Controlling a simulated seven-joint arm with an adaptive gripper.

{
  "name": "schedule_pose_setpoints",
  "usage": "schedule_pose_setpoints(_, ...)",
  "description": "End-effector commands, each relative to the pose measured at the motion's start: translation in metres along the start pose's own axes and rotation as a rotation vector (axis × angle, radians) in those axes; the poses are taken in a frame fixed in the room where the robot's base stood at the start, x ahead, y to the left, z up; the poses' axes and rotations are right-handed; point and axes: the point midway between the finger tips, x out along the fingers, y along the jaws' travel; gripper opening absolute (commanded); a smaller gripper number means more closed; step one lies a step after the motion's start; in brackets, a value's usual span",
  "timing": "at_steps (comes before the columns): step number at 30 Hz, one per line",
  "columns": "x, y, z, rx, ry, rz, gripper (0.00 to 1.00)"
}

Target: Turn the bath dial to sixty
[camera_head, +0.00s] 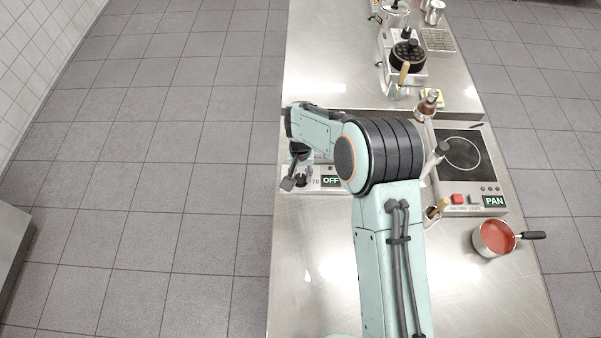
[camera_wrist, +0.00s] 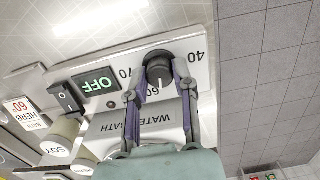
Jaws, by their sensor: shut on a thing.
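The bath dial (camera_wrist: 158,69) is a black round knob on the light front panel of the water bath (camera_wrist: 203,75). In the wrist view its scale shows 40 to the right, 70 to the left and 60 between my fingers. My gripper (camera_wrist: 159,80) is shut on the dial, a finger on either side. In the head view my gripper (camera_head: 297,183) is at the panel's left end, and my arm hides much of the bath.
Beside the dial are a green display (camera_wrist: 96,81) reading OFF and a black rocker switch (camera_wrist: 67,97). Labelled containers (camera_wrist: 60,136) stand near. In the head view, a hob (camera_head: 463,153) reading PAN and a pan of red sauce (camera_head: 494,237) are at right.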

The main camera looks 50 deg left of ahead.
Motion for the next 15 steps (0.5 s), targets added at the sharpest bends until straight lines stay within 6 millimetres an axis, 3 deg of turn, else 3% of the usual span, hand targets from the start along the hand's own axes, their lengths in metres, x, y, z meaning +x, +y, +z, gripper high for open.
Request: schedule_pose_setpoints(15, 0.0018, 0.0002, 0.0004, 0.293, -0.001, 0.000, 0.00)
